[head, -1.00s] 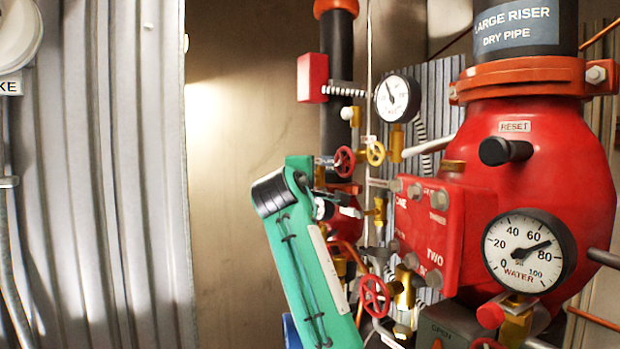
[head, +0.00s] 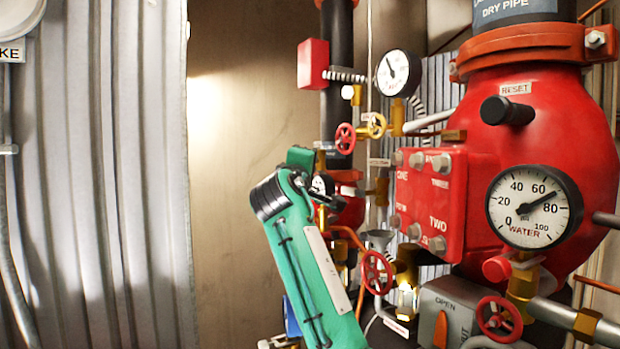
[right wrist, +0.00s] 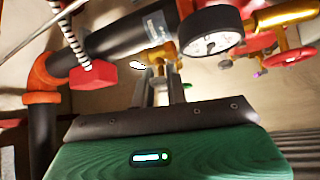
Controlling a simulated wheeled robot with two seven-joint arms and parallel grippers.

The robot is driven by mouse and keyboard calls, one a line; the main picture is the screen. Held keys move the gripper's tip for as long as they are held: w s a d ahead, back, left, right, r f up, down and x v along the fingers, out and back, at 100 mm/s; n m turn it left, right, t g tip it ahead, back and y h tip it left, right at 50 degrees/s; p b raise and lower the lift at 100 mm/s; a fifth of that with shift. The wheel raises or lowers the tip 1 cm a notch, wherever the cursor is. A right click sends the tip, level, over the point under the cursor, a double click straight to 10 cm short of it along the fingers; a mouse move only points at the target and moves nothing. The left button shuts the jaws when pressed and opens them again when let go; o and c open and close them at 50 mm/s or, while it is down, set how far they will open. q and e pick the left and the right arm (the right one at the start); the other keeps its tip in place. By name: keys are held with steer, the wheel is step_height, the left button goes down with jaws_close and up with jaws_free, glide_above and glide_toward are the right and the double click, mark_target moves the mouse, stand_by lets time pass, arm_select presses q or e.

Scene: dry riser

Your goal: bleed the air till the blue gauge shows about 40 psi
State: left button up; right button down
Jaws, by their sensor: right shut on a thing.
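A round white gauge (head: 398,73) with a black rim sits on a brass stem in the head view; its needle points up and slightly left, and its numbers are too small to read. I see no clearly blue face. It also shows in the right wrist view (right wrist: 210,42). My green right gripper (head: 322,192) reaches up from the bottom centre. In the right wrist view its fingers (right wrist: 161,92) are at a brass fitting (right wrist: 164,52) and shut; the contact is partly hidden. My left gripper is out of view.
A big red valve body (head: 535,120) fills the right, with a WATER gauge (head: 535,207) near 75. Lower red handwheels (head: 377,272) and a grey OPEN box (head: 455,310) crowd below. A red box (head: 313,63) is upper left. The wall at centre left is clear.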

steer(key=shift+w+f+m+t+h+b, duration=0.1)
steer(key=shift+f+m+t+h+b, duration=0.2)
steer(key=shift+m+b, duration=0.35)
steer(key=shift+w+f+m+t+h+b, duration=0.15)
steer(key=shift+m+t+h+b, duration=0.25)
steer(key=shift+b, duration=0.3)
steer(key=shift+m+b, duration=0.3)
steer(key=shift+m, duration=0.15)
steer(key=shift+s, duration=0.1)
steer(key=shift+r+h, duration=0.1)
steer(key=shift+h, duration=0.2)
steer(key=c, duration=1.4)
jaws_free()
